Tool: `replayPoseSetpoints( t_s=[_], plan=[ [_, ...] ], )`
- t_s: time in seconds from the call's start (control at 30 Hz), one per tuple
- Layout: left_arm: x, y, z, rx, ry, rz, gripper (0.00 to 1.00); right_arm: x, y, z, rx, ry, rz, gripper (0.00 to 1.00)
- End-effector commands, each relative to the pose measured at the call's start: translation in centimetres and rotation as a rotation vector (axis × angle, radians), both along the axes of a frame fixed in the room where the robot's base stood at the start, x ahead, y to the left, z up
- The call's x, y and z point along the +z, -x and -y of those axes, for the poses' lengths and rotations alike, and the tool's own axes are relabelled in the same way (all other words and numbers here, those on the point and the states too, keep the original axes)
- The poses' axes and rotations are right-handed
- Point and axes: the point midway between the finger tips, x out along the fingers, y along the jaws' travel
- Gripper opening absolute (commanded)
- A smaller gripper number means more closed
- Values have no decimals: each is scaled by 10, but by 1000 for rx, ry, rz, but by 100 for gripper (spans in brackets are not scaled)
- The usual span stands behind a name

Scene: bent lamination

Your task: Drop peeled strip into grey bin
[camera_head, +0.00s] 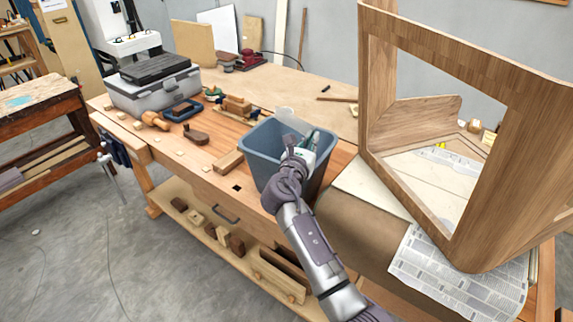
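The grey bin (262,151) stands open on the workbench, near the middle of the head view. My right gripper (306,141) is over the bin's mouth, at its right side. Its wrist and arm cover part of the bin's front and right walls. The fingers are small and partly hidden, so I cannot tell whether they are open or shut. A small pale piece (286,113) shows at the bin's back rim; I cannot tell whether it is the peeled strip. No strip can be clearly made out in the gripper. My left gripper is out of view.
A wooden frame (376,80) stands right of the bin, with printed paper (455,277) under its lower edge. A grey toolbox (154,92), wooden planes and clamps lie left on the workbench (190,152). The bench behind the bin is mostly clear.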

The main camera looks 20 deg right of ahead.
Motion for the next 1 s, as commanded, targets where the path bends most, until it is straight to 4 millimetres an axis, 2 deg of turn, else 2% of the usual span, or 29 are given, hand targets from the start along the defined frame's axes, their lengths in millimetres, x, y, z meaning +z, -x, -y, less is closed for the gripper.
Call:
replayPoseSetpoints(
  t_s=[0.03,0.13,0.17,0.53,0.8,1.0],
  plan=[
    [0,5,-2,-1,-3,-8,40,0,0,0,0,0,0,17],
    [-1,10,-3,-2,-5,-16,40,0,0,0,0,0,0,33],
    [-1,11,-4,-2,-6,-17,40,0,0,0,0,0,0,35],
    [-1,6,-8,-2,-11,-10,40,-1,6,-5,1,0,-1,35],
    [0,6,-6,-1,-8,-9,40,-2,41,-31,2,-2,-1,35],
    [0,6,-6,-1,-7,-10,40,-1,58,-44,1,0,-1,35]
  ],
)
